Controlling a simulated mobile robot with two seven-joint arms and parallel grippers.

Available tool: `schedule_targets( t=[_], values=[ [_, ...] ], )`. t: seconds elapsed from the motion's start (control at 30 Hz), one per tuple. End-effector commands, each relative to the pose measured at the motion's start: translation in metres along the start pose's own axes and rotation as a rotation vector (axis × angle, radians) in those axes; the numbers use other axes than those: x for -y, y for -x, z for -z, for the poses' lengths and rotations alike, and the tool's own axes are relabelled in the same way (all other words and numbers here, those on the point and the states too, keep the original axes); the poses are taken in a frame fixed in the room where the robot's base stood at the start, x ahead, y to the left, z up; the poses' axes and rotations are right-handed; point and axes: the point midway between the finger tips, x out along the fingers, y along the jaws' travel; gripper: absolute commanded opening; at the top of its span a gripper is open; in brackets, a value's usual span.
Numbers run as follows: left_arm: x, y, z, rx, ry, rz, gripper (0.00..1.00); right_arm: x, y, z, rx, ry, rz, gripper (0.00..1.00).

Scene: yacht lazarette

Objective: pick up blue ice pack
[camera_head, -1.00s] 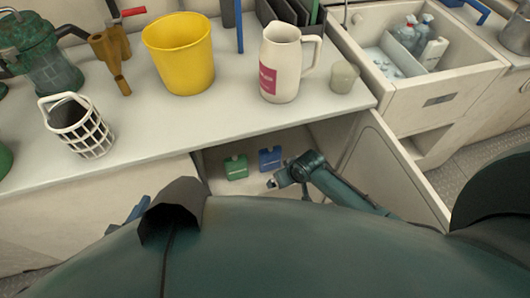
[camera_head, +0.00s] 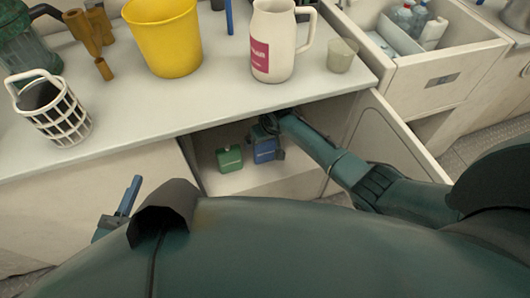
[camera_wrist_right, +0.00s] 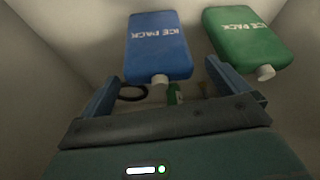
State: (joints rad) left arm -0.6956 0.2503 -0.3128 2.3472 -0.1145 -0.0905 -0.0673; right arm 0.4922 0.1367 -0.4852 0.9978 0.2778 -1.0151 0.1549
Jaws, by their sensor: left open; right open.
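The blue ice pack (camera_head: 264,153) stands in the open cabinet under the counter, and in the right wrist view it (camera_wrist_right: 158,45) shows its white cap towards me. My right gripper (camera_head: 268,126) reaches into the cabinet at the top of the blue pack. In the right wrist view my right gripper (camera_wrist_right: 168,80) is open, with its two fingers on either side of the pack's capped end; I cannot tell whether they touch it. My left gripper (camera_head: 122,208) is open and empty outside the cabinet, partly hidden by my body.
A green ice pack (camera_head: 229,158) stands close to the left of the blue one, also seen in the right wrist view (camera_wrist_right: 246,38). The cabinet door (camera_head: 385,140) is open on the right. The counter (camera_head: 200,98) overhangs the cabinet and holds a yellow bucket (camera_head: 163,38) and a pitcher (camera_head: 273,42).

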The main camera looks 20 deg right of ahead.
Motion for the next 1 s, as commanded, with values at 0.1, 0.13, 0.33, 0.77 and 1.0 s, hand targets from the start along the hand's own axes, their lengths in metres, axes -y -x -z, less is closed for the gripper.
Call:
schedule_targets(
  t=[0.1,0.13,0.33,0.77,1.0],
  values=[
    [-0.0009,-0.0003,0.0005,-0.019,-0.006,-0.001,0.47,0.0001,-0.0026,0.0010,-0.003,0.000,0.000,1.00],
    [-0.0008,-0.0003,0.0009,-0.019,-0.006,-0.001,0.47,0.0001,-0.0023,0.0012,-0.003,0.000,0.000,1.00],
    [-0.0007,-0.0003,0.0012,-0.018,-0.006,-0.001,0.47,0.0001,-0.0019,0.0010,-0.003,0.000,0.000,0.94],
    [-0.0005,-0.0002,0.0011,-0.017,-0.006,-0.001,0.47,-0.0001,-0.0019,0.0007,-0.003,0.000,0.000,0.59],
    [-0.0004,-0.0002,0.0010,-0.017,-0.006,-0.001,0.47,-0.0002,-0.0020,0.0006,-0.003,-0.001,0.000,0.39]
  ],
)
